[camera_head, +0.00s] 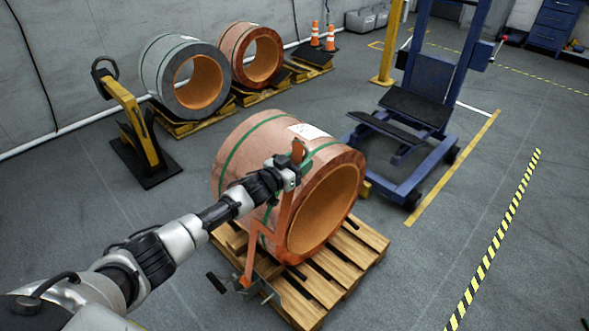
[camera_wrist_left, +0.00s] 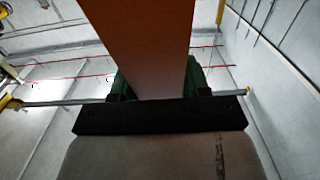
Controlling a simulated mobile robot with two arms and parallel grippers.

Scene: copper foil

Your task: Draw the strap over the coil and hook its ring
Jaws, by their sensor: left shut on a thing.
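The copper coil (camera_head: 240,150) lies on its side on a wooden pallet (camera_head: 350,258), with its open bore facing front right. It has green bands and a white label on top. My left gripper (camera_head: 297,165) is at the upper front of the coil, shut on the orange strap (camera_head: 283,212). The strap runs from the gripper down in front of the coil to dark fittings (camera_head: 262,288) at the pallet's near edge. In the left wrist view the strap (camera_wrist_left: 148,45) fills the space between the fingers. I cannot make out the ring or its hook. My right gripper is not in view.
Two more coils (camera_head: 165,75) (camera_head: 232,42) stand on pallets by the wall. A yellow post on a black base (camera_head: 150,165) stands at left. A blue lift frame (camera_head: 410,150) stands close behind the coil at right. The floor at right is clear.

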